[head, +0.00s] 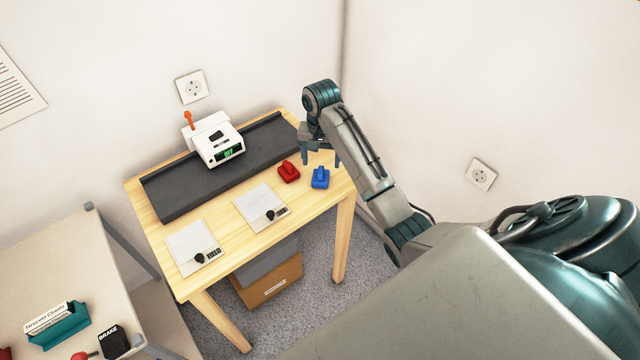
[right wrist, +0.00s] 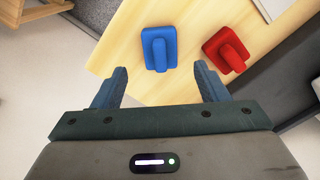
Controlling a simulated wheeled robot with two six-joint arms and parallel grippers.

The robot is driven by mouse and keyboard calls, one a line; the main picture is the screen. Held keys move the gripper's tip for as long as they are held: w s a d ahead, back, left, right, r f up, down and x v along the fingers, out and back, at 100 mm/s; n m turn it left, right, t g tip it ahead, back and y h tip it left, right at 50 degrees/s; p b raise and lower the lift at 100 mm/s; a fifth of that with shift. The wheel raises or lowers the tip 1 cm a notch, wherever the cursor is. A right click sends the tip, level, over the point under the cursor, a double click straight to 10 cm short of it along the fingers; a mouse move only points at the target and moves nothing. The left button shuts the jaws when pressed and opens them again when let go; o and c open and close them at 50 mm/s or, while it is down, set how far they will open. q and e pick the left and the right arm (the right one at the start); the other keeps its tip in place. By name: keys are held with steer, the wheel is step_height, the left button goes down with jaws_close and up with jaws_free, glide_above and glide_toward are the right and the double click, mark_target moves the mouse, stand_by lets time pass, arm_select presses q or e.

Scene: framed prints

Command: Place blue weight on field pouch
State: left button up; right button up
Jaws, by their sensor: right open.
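The blue weight (head: 320,178) stands on the wooden table near its right end, with a raised grip on a flat base. It also shows in the right wrist view (right wrist: 158,48), just beyond the fingertips. My right gripper (head: 321,160) is open and empty above and behind the blue weight; its two fingers show apart in the right wrist view (right wrist: 160,75). The field pouch (head: 188,248) seems to be the flat pale pouch at the table's left front, with a black tag and small print. A similar pouch (head: 254,207) lies to its right. My left gripper is out of view.
A red weight (head: 288,172) stands close left of the blue one. A dark grey mat or tray (head: 185,185) runs along the back, with a white device (head: 215,138) with a green display. A side table (head: 50,265) stands at lower left.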

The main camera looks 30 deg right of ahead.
mark_target(320, 170)
steer(key=f+b, duration=0.2)
steer(key=f, duration=0.1)
steer(key=f+b, duration=0.1)
steer(key=f, duration=0.1)
steer(key=shift+s+a, duration=0.25)
steer(key=shift+f, duration=0.2)
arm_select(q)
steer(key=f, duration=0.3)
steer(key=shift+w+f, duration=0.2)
arm_select(e)
steer(key=shift+r, duration=0.1)
steer(key=c, duration=1.3)
steer(key=shift+w+r, duration=0.1)
steer(key=shift+c, duration=0.2)
